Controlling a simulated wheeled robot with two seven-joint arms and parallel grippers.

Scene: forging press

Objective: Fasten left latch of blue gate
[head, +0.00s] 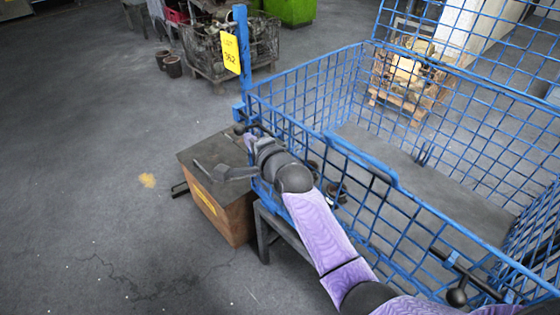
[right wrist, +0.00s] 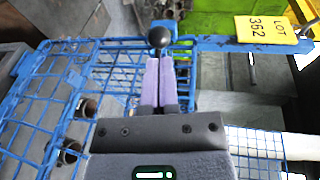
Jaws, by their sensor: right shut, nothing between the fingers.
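The blue gate (head: 330,170) is the wire mesh front panel of a blue cage. Its left latch (head: 239,129) has a black ball knob and sits by the blue corner post. The knob (right wrist: 160,38) also shows in the right wrist view. My right gripper (head: 249,142) is at this latch, with its lilac fingers (right wrist: 159,65) shut together and empty. In the right wrist view the fingertips point at the knob and appear very close to it; I cannot tell whether they touch. My wrist partly hides the latch bar. My left gripper is not in view.
The right latch (head: 457,296) with a black knob is at the gate's right end. A yellow lot tag (head: 231,53) hangs on the corner post. A brown box (head: 217,192) stands below the left latch.

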